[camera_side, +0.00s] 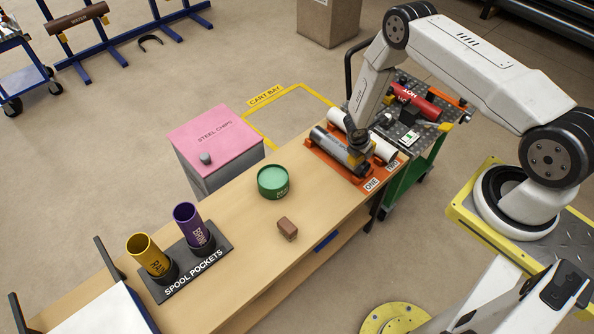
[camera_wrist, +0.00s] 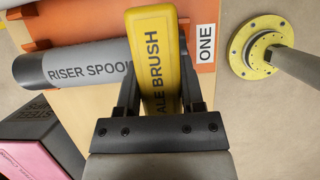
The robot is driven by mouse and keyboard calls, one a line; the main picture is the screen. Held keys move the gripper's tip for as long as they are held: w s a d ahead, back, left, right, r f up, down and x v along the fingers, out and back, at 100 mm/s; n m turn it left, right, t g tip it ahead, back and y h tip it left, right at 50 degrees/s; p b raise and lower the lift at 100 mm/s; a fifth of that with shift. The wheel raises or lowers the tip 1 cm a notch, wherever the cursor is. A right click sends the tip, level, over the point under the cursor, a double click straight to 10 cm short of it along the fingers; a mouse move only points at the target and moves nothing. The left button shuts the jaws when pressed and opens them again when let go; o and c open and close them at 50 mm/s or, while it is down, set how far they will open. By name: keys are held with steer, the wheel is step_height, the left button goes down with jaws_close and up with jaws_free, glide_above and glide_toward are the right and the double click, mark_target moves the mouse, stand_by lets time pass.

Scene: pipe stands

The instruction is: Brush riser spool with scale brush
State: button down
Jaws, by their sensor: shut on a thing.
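The riser spool is a grey cylinder (camera_wrist: 75,64) with its name in dark letters. It lies on an orange stand (camera_wrist: 206,80) beside the label ONE, and it also shows in the side view (camera_side: 330,143). In the side view my gripper (camera_side: 358,143) is over the stand, at the spool. The brush hides the spool's right part in the wrist view. I cannot tell whether the brush touches the spool.
A white pipe (camera_side: 379,145) lies beside the spool. The wooden bench (camera_side: 245,240) also bears a green tub (camera_side: 273,182), a brown block (camera_side: 287,229) and yellow and purple tubes (camera_side: 187,223) in spool pockets. A pink-topped steel chips bin (camera_side: 215,133) and a loaded cart (camera_side: 408,180) flank the bench.

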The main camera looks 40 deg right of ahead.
steer(key=shift+s+r, duration=0.1)
steer(key=shift+s, duration=0.3)
steer(key=shift+r, duration=0.1)
steer(key=shift+r, duration=0.85)
steer(key=shift+r, duration=0.1)
steer(key=w+r, duration=0.2)
steer(key=r, duration=0.2)
steer(key=shift+w+r, duration=0.35)
steer(key=shift+w, duration=0.05)
steer(key=shift+f, duration=0.15)
